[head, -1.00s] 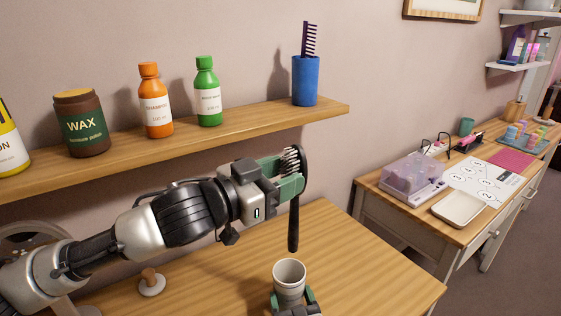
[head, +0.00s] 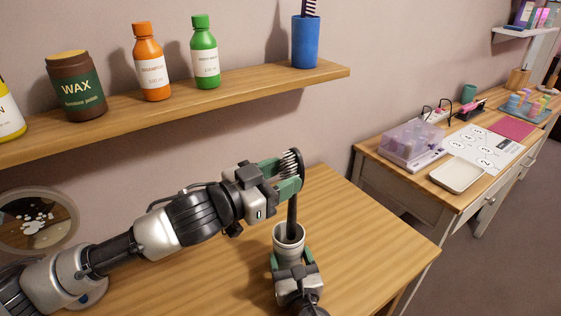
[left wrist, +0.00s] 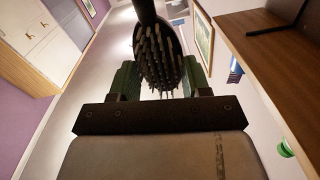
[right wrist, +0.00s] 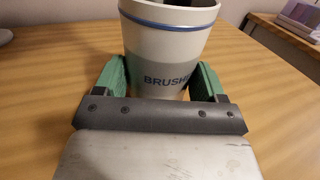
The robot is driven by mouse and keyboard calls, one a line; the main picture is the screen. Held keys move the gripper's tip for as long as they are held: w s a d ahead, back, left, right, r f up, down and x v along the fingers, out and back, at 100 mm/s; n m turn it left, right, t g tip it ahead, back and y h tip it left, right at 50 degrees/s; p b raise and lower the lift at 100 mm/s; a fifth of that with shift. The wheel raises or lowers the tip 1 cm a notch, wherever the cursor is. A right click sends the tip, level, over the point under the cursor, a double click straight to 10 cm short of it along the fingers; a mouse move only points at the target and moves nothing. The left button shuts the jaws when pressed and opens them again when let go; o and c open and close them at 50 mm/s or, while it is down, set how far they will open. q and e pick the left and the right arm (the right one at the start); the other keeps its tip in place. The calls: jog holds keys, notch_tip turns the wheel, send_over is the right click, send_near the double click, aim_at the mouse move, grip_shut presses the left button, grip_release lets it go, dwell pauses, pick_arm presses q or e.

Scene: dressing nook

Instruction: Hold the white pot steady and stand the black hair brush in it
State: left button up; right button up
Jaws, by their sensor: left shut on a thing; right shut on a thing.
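The white pot (head: 289,234) stands on the wooden table; in the right wrist view the pot (right wrist: 168,50) shows a blue line and the word "BRUSH". My right gripper (head: 294,262) is shut on the pot from the near side. The black hair brush (head: 292,212) is upright, bristle head up, its handle's lower end inside the pot's mouth. My left gripper (head: 287,178) is shut on the brush's head above the pot. The left wrist view shows the brush head (left wrist: 158,55) between the fingers. The handle's tip is hidden inside the pot.
A shelf (head: 230,95) above holds a wax jar (head: 76,88), an orange bottle (head: 150,62), a green bottle (head: 205,55) and a blue cup (head: 305,42) with a comb. A round mirror (head: 38,222) is at left. The table right of the pot is clear.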

pick_arm(q)
jog(key=shift+f, duration=1.85)
jog(key=o, duration=1.2)
jog(key=shift+c, duration=0.2)
jog(key=v, duration=1.2)
pick_arm(e)
jog(key=o, duration=1.1)
